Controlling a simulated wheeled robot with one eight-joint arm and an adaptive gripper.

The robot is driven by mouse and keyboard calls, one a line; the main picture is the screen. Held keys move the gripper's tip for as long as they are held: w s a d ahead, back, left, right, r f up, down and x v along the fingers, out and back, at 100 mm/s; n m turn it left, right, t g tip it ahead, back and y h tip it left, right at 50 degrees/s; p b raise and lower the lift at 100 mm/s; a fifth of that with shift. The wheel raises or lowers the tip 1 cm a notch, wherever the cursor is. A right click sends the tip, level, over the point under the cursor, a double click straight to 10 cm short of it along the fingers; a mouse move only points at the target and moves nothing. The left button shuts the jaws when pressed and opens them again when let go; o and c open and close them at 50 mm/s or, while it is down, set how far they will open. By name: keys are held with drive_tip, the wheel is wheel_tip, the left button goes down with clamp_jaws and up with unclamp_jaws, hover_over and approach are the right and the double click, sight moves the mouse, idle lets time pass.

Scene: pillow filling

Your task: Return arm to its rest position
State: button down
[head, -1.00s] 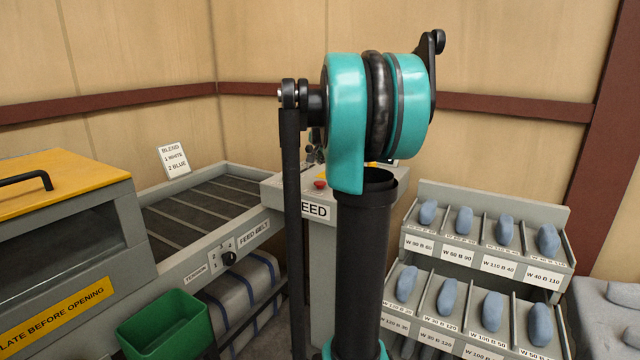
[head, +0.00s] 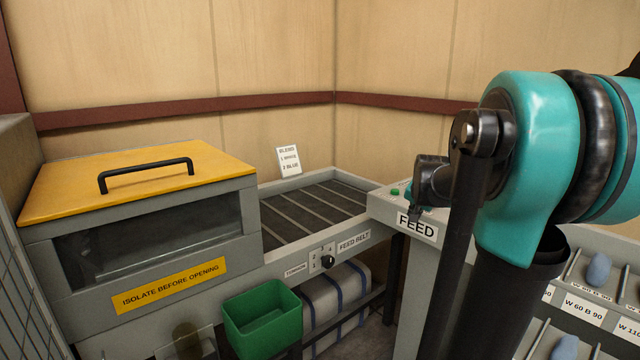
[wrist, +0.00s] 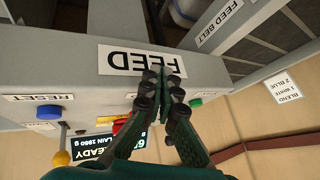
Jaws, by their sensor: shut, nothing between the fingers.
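My gripper (wrist: 167,76) is shut and empty in the wrist view, its dark green fingers together over the edge of the grey feed console (wrist: 85,65). Its tips overlap the lower edge of the upside-down FEED label in that view; I cannot tell whether they touch it. In the head view my arm is folded at the right, and the dark end of it (head: 418,205) shows in front of the console beside the FEED label (head: 417,227).
The console has a blue button (wrist: 48,111), a yellow-knobbed lever (wrist: 61,158) and a display (wrist: 105,150). Left are the feed belt (head: 315,212), a yellow-lidded machine (head: 140,175) and a green bin (head: 262,318). A rack of blue pieces (head: 598,268) stands right.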

drive_tip(key=s+a+f+n+g, duration=0.1)
drive_tip(key=s+a+f, duration=0.3)
drive_tip(key=s, duration=0.5)
drive_tip(key=s+a+f+n+g+y, duration=0.1)
drive_tip(key=s+a+f+n, duration=0.3)
drive_tip(key=s+f, duration=0.5)
drive_tip(key=s+a+f+n+g, duration=0.1)
drive_tip(key=s+a+f+n, duration=0.2)
drive_tip(key=s+f, duration=0.3)
drive_tip(key=s, duration=0.3)
drive_tip(key=shift+s+a+f, duration=0.3)
drive_tip(key=shift+s+a, duration=0.1)
drive_tip(key=c, duration=2.3)
unclamp_jaws()
